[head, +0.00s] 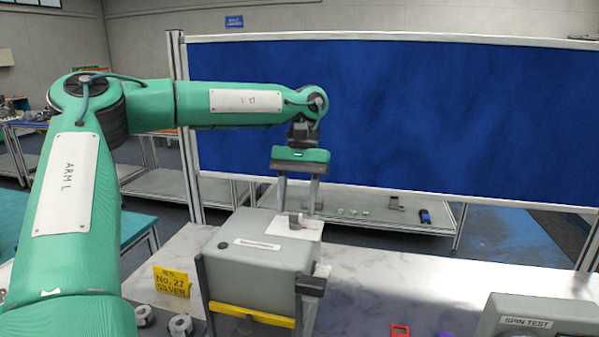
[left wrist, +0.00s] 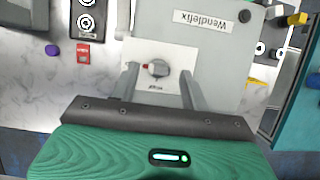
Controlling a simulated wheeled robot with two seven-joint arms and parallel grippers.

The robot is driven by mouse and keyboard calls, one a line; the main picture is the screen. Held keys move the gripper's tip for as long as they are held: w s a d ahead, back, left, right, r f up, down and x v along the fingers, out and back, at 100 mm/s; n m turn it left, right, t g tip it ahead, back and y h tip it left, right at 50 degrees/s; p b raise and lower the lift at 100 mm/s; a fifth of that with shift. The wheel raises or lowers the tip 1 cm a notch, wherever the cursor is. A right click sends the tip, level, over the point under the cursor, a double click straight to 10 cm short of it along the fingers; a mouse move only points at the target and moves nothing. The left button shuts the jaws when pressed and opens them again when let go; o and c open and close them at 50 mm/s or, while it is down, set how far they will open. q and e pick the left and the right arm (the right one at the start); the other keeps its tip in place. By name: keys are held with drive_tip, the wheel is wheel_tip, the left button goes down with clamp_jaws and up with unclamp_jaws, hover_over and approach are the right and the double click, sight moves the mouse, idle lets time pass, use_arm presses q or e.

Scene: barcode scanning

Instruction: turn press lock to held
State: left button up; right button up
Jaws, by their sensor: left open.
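The press is a grey box (head: 235,262) labelled "Wendlefix", standing on the marble-look bench. On its top is a white plate (head: 306,229) with a small grey knob (head: 295,219), the press lock. In the left wrist view the knob (left wrist: 159,68) has a red mark pointing left; the plate's small lettering is unreadable. My left gripper (head: 299,209) points down over the plate, open and empty. Its fingers stand on either side of the knob with gaps, seen in the left wrist view (left wrist: 158,76). My right gripper is in neither view.
A yellow "No. 27 SILVER" sign (head: 172,281) and grey rings (head: 180,325) are left of the press. A yellow bar (head: 252,315) crosses its front. A red item (head: 400,330) and a "SPIN TEST" box (head: 535,318) are to the right. A blue panel (head: 400,115) stands behind.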

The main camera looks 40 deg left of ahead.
use_arm(q)
drive_tip(key=v, duration=1.2)
drive_tip(key=shift+r+b, duration=0.3)
drive_tip(key=shift+r, duration=0.05)
drive_tip(key=shift+w, duration=0.1)
